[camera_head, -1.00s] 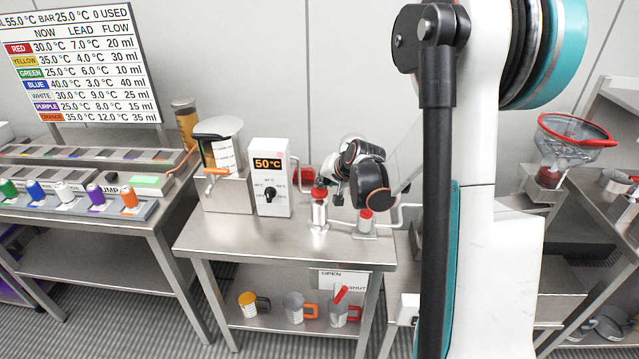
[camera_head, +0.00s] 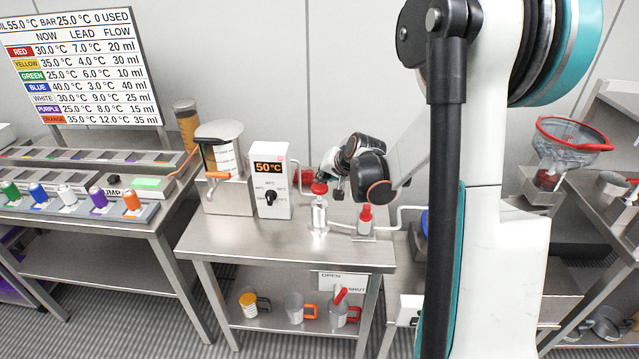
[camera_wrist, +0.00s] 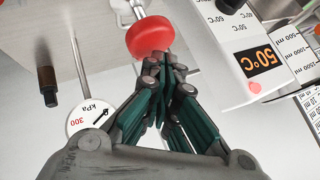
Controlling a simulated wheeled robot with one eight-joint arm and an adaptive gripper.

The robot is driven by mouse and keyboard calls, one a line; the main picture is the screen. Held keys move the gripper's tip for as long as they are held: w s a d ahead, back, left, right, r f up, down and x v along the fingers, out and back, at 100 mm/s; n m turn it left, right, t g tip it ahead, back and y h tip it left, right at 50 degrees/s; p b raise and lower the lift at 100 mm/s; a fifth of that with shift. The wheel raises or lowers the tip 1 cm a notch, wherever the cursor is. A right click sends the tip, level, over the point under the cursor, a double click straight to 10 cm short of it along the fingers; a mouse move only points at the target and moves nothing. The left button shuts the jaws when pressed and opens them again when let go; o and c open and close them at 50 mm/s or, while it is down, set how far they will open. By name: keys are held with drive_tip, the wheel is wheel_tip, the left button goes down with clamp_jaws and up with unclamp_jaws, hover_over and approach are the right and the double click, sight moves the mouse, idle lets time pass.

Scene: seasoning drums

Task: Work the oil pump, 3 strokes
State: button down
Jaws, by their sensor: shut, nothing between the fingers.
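The oil pump is a steel cylinder (camera_head: 319,217) with a red mushroom knob (camera_head: 319,188), upright near the right part of the steel table. The knob also shows in the wrist view (camera_wrist: 150,38) on its metal stem. My gripper (camera_head: 336,190) is shut and empty, right beside the knob. In the wrist view my gripper's fingertips (camera_wrist: 165,60) meet at the knob's lower edge; I cannot tell whether they press it. A pressure gauge marked kPa (camera_wrist: 90,117) shows at the lower left there. Part of my arm lies over the area right of the pump.
A box reading 50 °C (camera_head: 270,180) and a clear-sided oil tank (camera_head: 222,165) stand left of the pump. A smaller red-topped fitting (camera_head: 366,222) stands right of it, joined by pipe. The front of the steel table (camera_head: 270,248) is clear. Jugs sit on the shelf below.

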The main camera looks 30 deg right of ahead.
sight(323, 185)
drive_tip(key=shift+r, duration=0.5)
drive_tip(key=shift+r+p, duration=0.15)
drive_tip(key=shift+p, duration=0.15)
drive_tip(key=shift+r+p, duration=1.6)
drive_tip(key=shift+r, duration=0.8)
wheel_tip(323, 185, up, 4)
drive_tip(key=p, duration=0.8)
drive_tip(key=shift+f, duration=0.1)
drive_tip(key=shift+f, duration=0.2)
